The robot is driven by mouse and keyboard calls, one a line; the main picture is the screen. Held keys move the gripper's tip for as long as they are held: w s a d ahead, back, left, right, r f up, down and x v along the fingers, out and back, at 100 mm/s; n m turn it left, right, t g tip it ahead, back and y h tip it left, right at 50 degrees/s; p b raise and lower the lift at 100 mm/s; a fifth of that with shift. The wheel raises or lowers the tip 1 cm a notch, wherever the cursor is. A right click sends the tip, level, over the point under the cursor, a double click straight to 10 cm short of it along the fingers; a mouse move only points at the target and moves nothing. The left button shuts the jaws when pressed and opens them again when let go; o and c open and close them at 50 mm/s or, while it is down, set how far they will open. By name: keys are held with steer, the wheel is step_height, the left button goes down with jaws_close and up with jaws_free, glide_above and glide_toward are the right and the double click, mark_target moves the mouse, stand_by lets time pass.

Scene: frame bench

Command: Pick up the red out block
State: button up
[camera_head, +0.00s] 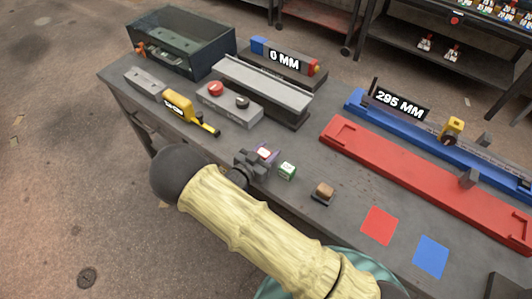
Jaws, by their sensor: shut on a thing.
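The red out block (265,152) is small, with a white patch on its red top face. It is between the fingers of my gripper (257,160), which is shut on it. The wrist and fingers hide the block's lower part, so I cannot tell whether it touches the bench. My arm reaches in from the bottom of the picture. A green block (288,170) with a white mark on top stands just right of the gripper.
A small brown-topped block (324,190) sits further right on the bench. Red (380,225) and blue (431,256) squares lie near the front. A grey box with red and black buttons (229,103), a yellow tool (190,113) and a long red rail (420,182) stand behind.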

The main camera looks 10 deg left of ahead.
step_height(320, 180, up, 10)
steer(key=b, duration=0.1)
stand_by(0.4)
steer(key=shift+d+f, duration=0.1)
steer(key=shift+f, duration=0.1)
stand_by(0.6)
